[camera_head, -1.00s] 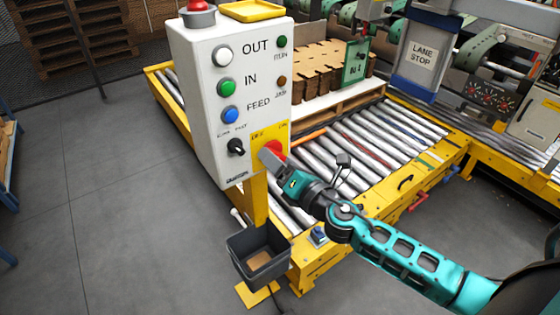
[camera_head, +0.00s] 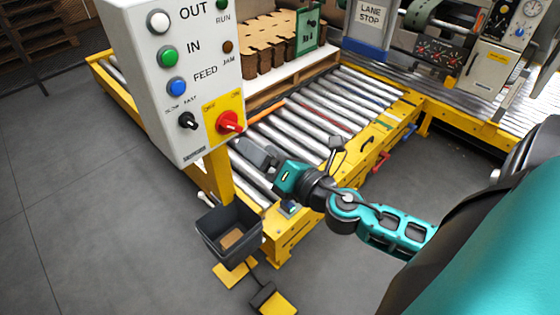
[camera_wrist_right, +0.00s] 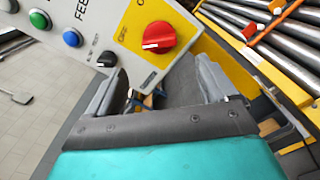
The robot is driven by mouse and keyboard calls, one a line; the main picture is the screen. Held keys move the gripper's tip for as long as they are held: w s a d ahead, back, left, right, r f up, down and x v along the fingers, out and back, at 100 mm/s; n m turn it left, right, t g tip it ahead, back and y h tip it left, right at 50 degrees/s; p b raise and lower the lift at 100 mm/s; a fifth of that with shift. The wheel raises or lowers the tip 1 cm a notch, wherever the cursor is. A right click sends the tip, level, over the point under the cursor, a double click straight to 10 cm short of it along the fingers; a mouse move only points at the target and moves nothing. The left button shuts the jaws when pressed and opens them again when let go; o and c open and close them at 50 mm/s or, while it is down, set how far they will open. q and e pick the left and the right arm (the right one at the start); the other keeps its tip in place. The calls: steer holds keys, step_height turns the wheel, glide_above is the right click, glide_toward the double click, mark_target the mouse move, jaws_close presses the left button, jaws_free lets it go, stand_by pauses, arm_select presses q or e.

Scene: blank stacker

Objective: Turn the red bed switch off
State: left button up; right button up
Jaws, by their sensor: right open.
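The red switch (camera_head: 229,122) is a rotary knob on a yellow plate (camera_head: 215,108) at the lower right of the white control box. In the right wrist view the red switch (camera_wrist_right: 158,38) is fully in sight, with a white mark on its face. The small plate lettering is too unclear to tell which setting the mark points at. My right gripper (camera_head: 256,152) is just below and right of the switch, apart from it. In the wrist view my right gripper (camera_wrist_right: 160,88) has its two fingers spread with nothing between them. My left gripper is out of view.
The box (camera_head: 150,80) also carries white, green and blue buttons and a black selector (camera_head: 188,121). A dark bin (camera_head: 228,235) hangs below it. A roller conveyor (camera_head: 310,115) with a yellow frame lies behind my gripper. Open floor is at the left.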

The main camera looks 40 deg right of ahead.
steer(key=s, duration=0.1)
steer(key=s+b, duration=0.1)
steer(key=s, duration=0.2)
steer(key=shift+s+d+b, duration=0.3)
steer(key=shift+s+d, duration=0.05)
stand_by(0.3)
steer(key=s+a+f+m+g+p, duration=0.1)
steer(key=s+a+f+m+g, duration=0.2)
steer(key=f+m, duration=0.6)
steer(key=s+a+f+m+g+p, duration=0.1)
steer(key=s+a+f+m+g, duration=0.2)
steer(key=f+m, duration=0.6)
steer(key=a+m+g, duration=0.1)
steer(key=a+m, duration=0.1)
steer(key=m, duration=0.6)
steer(key=shift+a+f+p, duration=0.15)
steer(key=shift+p, duration=0.25)
